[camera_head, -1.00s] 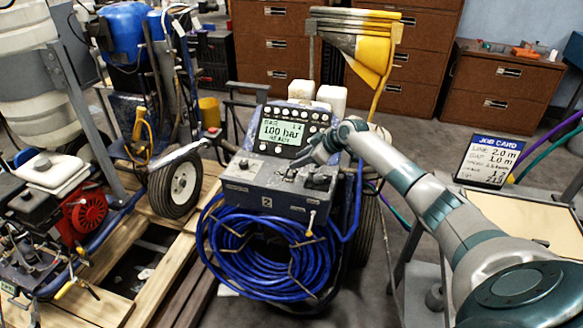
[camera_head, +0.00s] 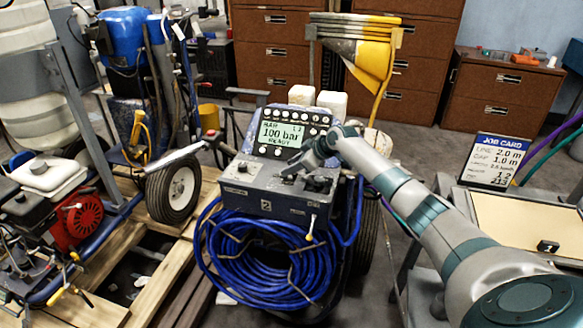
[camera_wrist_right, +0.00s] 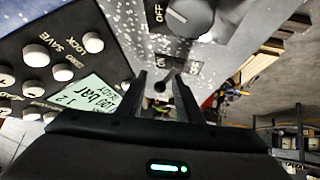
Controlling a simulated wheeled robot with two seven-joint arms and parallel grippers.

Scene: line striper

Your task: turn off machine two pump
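Machine two (camera_head: 266,205) stands in the middle of the head view, with a "2" on its blue-grey control box. Its display (camera_head: 283,134) reads "100 bar" and "READY". In the wrist view the control box top (camera_wrist_right: 115,20) shows a dark rotary knob (camera_wrist_right: 188,16) beside "OFF" lettering. A small toggle lever (camera_wrist_right: 163,82) lies below it, beside a small label. My right gripper (camera_wrist_right: 160,88) is over the box top with its fingers apart, one on each side of the lever; contact cannot be told. It also shows in the head view (camera_head: 290,172). My left gripper is out of view.
A coiled blue hose (camera_head: 262,255) hangs on the machine's front. Another machine with a red engine (camera_head: 86,217) stands on a wooden pallet at the left. A job card (camera_head: 492,163) stands on the right table.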

